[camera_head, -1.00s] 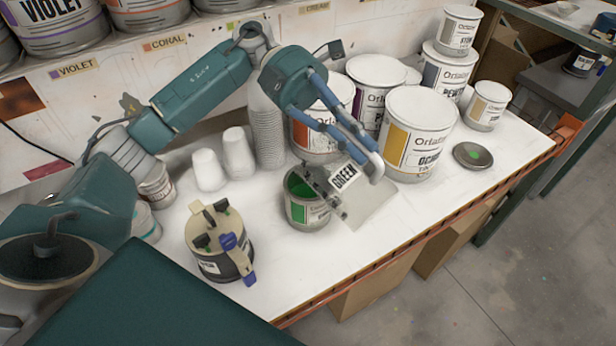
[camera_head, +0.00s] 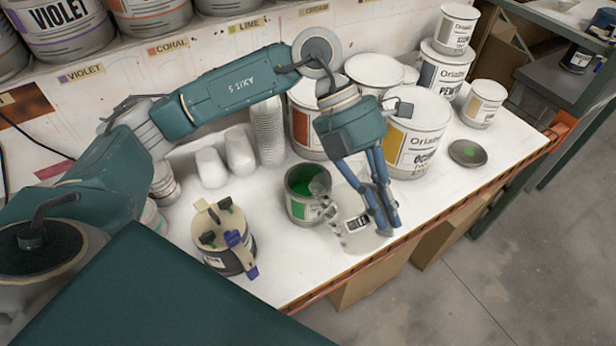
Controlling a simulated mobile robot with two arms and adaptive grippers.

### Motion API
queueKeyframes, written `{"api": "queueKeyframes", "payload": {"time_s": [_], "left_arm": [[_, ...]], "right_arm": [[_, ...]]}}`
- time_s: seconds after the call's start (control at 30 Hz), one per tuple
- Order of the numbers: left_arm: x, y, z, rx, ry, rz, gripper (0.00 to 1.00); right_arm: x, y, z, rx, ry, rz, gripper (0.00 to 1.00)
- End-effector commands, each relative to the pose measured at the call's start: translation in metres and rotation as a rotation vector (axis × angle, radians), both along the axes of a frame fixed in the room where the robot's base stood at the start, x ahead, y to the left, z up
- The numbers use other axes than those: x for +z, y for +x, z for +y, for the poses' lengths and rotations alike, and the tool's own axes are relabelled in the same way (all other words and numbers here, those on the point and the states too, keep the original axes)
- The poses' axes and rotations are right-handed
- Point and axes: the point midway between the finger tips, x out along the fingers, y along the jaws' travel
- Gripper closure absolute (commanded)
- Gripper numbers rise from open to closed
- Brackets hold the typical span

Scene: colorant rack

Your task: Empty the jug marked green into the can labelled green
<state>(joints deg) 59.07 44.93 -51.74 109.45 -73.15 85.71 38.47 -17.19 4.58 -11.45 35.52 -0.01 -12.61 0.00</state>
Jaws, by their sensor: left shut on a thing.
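The jug (camera_head: 352,240) is clear, with a white label whose lettering is blurred now; it read GREEN in the earlier frame. My left gripper (camera_head: 386,218) is shut on the jug at its right side. The can is open and upright on the table, with a green label patch and green paint inside. I cannot tell whether any paint is left in the jug. My right gripper is not in view.
White cups (camera_head: 240,153) stand behind. Large cans, including an ochre one (camera_head: 412,145), stand behind the gripper. A round lid (camera_head: 468,153) lies at the right.

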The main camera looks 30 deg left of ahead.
Motion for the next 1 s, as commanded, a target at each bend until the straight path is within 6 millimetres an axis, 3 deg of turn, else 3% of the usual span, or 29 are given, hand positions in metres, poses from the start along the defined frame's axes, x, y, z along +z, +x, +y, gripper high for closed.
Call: {"api": "queueKeyframes", "payload": {"time_s": [0.5, 1.0], "left_arm": [[-0.064, -0.015, -0.040, -0.007, 0.327, -0.128, 1.00], [-0.118, -0.022, -0.060, -0.003, 0.626, -0.237, 1.00]], "right_arm": [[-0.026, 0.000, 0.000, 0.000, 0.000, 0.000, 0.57], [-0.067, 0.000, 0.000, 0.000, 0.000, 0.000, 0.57]]}}
